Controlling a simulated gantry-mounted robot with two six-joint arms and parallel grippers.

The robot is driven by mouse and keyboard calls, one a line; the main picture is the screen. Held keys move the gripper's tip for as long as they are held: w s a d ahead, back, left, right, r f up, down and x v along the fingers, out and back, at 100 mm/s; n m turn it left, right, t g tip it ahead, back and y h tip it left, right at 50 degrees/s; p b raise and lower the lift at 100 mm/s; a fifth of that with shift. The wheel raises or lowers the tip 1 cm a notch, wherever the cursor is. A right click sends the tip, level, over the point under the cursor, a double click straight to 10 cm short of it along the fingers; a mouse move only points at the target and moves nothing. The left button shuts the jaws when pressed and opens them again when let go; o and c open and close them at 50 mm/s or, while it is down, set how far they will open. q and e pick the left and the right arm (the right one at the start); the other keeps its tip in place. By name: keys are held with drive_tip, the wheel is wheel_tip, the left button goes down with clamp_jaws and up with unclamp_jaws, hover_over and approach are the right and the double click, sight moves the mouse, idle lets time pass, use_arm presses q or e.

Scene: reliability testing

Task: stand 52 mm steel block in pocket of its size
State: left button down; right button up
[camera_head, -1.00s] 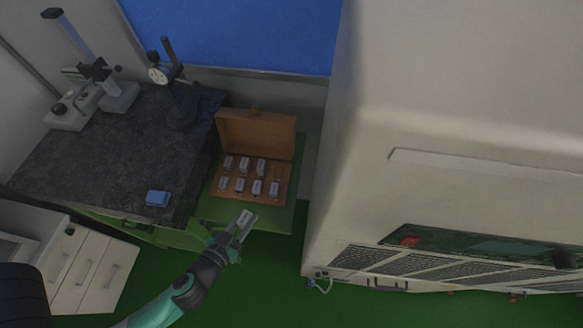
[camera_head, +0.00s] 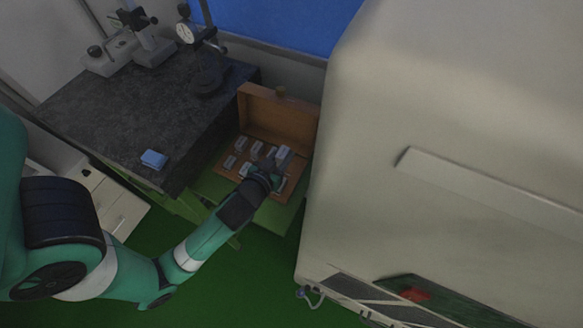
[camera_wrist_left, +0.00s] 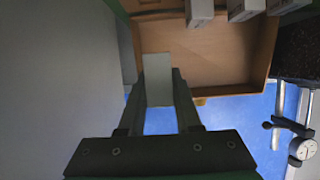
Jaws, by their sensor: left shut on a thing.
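My left gripper (camera_head: 276,168) is shut on a grey steel block (camera_head: 284,152) over the right part of the open wooden case (camera_head: 268,112). In the left wrist view the held block (camera_wrist_left: 159,68) stands out between the two fingers of my left gripper (camera_wrist_left: 160,92). Several other steel blocks (camera_head: 240,143) stand in the case, in two rows. The pocket under the held block is hidden by the gripper, and I cannot tell whether the block touches the case. My right gripper is not in view.
The case lies on a green surface (camera_head: 210,185) beside a dark granite plate (camera_head: 120,120). The plate carries a blue block (camera_head: 154,159), a dial gauge stand (camera_head: 208,82) and another measuring stand (camera_head: 150,48). A large pale machine (camera_head: 400,130) stands close on the right.

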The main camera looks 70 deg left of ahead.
use_arm(q)
hover_over(291, 167)
drive_tip(key=f, duration=0.4)
drive_tip(key=shift+s+d+f, duration=0.15)
drive_tip(key=shift+s, duration=0.05)
drive_tip(key=f, duration=0.1)
drive_tip(key=f+b, duration=0.1)
drive_tip(key=f, duration=0.1)
drive_tip(key=shift+w, duration=0.25)
drive_tip(key=shift+f, duration=0.35)
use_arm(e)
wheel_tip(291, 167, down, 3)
use_arm(q)
drive_tip(key=shift+b, duration=0.3)
drive_tip(key=shift+f, duration=0.3)
drive_tip(key=c, duration=0.6)
unclamp_jaws()
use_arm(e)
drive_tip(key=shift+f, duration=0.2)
use_arm(q)
drive_tip(key=shift+r, duration=0.1)
